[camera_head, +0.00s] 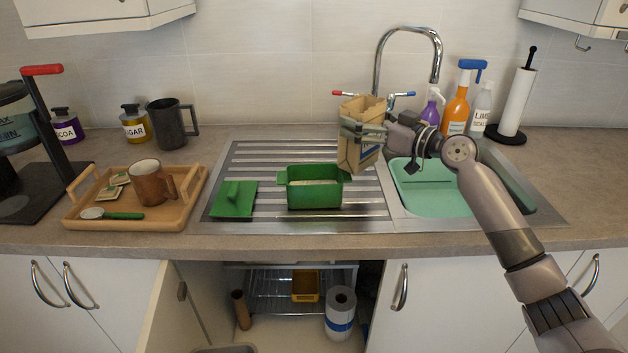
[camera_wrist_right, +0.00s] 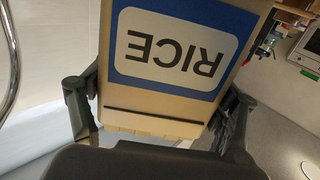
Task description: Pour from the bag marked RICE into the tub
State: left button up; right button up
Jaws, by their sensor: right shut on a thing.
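The paper bag marked RICE (camera_head: 358,153) is held up right of and above the tub, nearly upright with a slight lean. Its label shows upside down in the right wrist view (camera_wrist_right: 178,50). My right gripper (camera_head: 362,132) is shut on the bag, with a finger on each side of it. The green tub (camera_head: 315,197) stands open on the metal drainer, and something pale shows inside it. Its green lid (camera_head: 233,199) lies on the drainer to the left. No stream from the bag is visible. My left gripper is not in view.
The sink with a mint basin (camera_head: 432,199) is at right, under a tall tap (camera_head: 377,70). Spray bottles (camera_head: 457,108) and a paper roll (camera_head: 517,100) stand behind it. A wooden tray (camera_head: 185,213) with a brown mug (camera_head: 148,184) is at left. A cabinet door below stands open.

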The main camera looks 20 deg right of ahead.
aim_at(375, 111)
jog(key=shift+r, duration=0.15)
jog(key=shift+r+p, duration=0.65)
jog(key=shift+r, duration=0.75)
